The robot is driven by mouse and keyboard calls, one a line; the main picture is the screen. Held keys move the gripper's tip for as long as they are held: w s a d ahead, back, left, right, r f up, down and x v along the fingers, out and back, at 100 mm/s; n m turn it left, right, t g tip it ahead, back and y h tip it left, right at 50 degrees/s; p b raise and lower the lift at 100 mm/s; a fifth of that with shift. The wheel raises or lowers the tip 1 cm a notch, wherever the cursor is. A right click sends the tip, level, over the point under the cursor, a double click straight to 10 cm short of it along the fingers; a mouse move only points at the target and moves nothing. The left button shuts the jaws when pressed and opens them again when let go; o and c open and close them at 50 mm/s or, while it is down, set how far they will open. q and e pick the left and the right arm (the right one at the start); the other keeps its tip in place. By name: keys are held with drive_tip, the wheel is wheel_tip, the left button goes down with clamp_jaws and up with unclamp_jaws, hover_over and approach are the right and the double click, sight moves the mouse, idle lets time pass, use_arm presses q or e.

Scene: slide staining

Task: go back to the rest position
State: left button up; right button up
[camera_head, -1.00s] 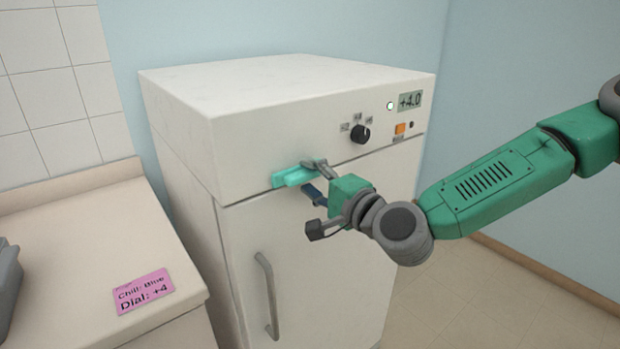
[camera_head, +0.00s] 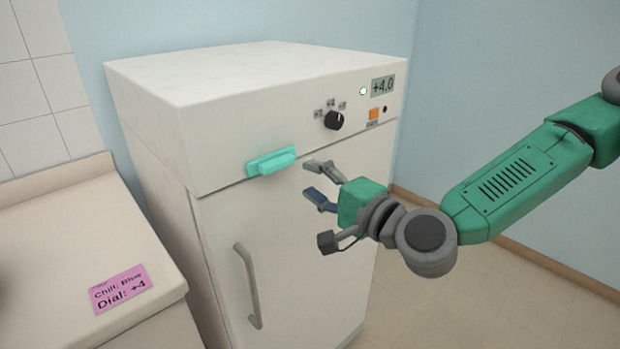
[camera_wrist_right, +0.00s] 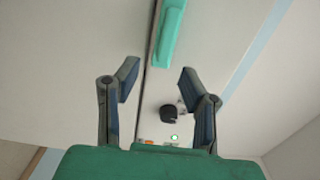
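My right gripper (camera_head: 318,183) is open and empty in front of the white fridge (camera_head: 150,130), to the right of and apart from its teal latch handle (camera_head: 271,162). In the right wrist view its two fingers (camera_wrist_right: 158,82) are spread with nothing between them. The teal handle (camera_wrist_right: 168,32) lies beyond the fingertips there. My right arm reaches in from the right. My left gripper is in neither view.
The fridge has a black dial (camera_head: 334,120), an orange button (camera_head: 374,114), a "+4.0" display (camera_head: 383,86) and a grey door handle (camera_head: 247,286). A pink note (camera_head: 121,289) lies on the counter (camera_head: 60,240) at left. Floor at right is clear.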

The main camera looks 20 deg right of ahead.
drive_tip(key=s+a+f+n+g, duration=0.2)
drive_tip(key=s+f+g, duration=0.15)
drive_tip(key=f, duration=0.45)
drive_tip(key=s+a+f+n+g+b, duration=0.1)
drive_tip(key=s+f+n+g, duration=0.25)
drive_tip(key=f, duration=0.45)
drive_tip(key=s+a+f+n+g, duration=0.2)
drive_tip(key=s+f, duration=0.3)
drive_tip(key=f, duration=0.3)
drive_tip(key=s+d+f+n+g+h, duration=0.3)
drive_tip(key=s+d+f, duration=0.3)
drive_tip(key=s, duration=0.3)
drive_tip(key=s+d+f+n+g+h+b, duration=0.1)
drive_tip(key=s+d+f+n+g+h, duration=0.2)
drive_tip(key=s+d+f, duration=0.3)
wheel_tip(320, 180, down, 2)
drive_tip(key=s+n+g, duration=0.1)
drive_tip(key=s, duration=0.2)
drive_tip(key=shift+d+f+b, duration=0.2)
drive_tip(key=shift+f+b, duration=0.05)
drive_tip(key=shift+b, duration=0.05)
drive_tip(key=shift+w, duration=0.2)
